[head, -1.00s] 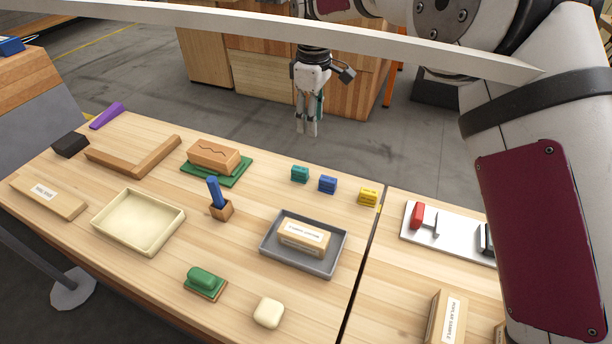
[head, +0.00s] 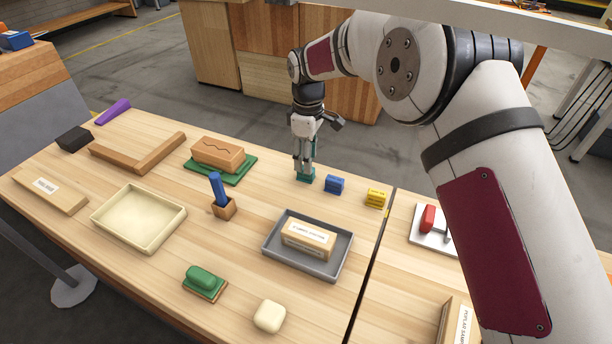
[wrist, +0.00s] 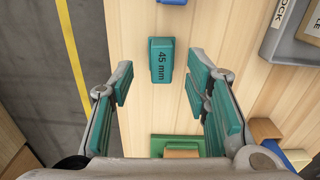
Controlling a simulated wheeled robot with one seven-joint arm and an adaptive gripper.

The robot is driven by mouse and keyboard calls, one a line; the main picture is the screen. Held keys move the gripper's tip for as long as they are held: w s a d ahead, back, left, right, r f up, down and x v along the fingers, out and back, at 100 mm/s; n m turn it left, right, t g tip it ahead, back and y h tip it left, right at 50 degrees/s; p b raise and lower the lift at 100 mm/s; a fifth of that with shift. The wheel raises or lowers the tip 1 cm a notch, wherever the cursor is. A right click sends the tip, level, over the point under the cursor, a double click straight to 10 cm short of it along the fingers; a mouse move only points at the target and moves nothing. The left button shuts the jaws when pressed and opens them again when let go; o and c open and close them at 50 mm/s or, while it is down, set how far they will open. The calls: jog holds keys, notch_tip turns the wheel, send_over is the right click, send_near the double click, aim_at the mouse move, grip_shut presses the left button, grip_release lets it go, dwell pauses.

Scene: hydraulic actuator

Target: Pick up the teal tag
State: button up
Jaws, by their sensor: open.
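The teal tag (wrist: 161,61) is a small block marked "45 mm", lying on the wooden table in the wrist view, ahead of and between the open fingers. In the head view the teal tag (head: 306,177) sits near the table's far edge, left of the blue tag (head: 334,184), and is partly covered by the fingers. My gripper (head: 306,163) points down just above it in the head view. In the wrist view my gripper (wrist: 161,90) is open with teal finger pads apart and nothing between them.
A yellow tag (head: 376,198) stands right of the blue one. A wooden block on a green base (head: 234,178) is to the left. A grey tray (head: 338,262) holding a labelled block and a blue stick in a wooden holder (head: 224,209) are nearer. Bare tabletop surrounds the tag.

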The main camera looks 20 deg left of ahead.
jog(key=f, duration=0.2)
jog(key=f+b, duration=0.1)
jog(key=f, duration=0.1)
jog(key=shift+s+a+f, duration=0.1)
jog(key=shift+a+f, duration=0.1)
jog(key=shift+f, duration=0.15)
jog(key=shift+c, duration=0.5)
grip_shut()
jog(key=shift+r, duration=0.1)
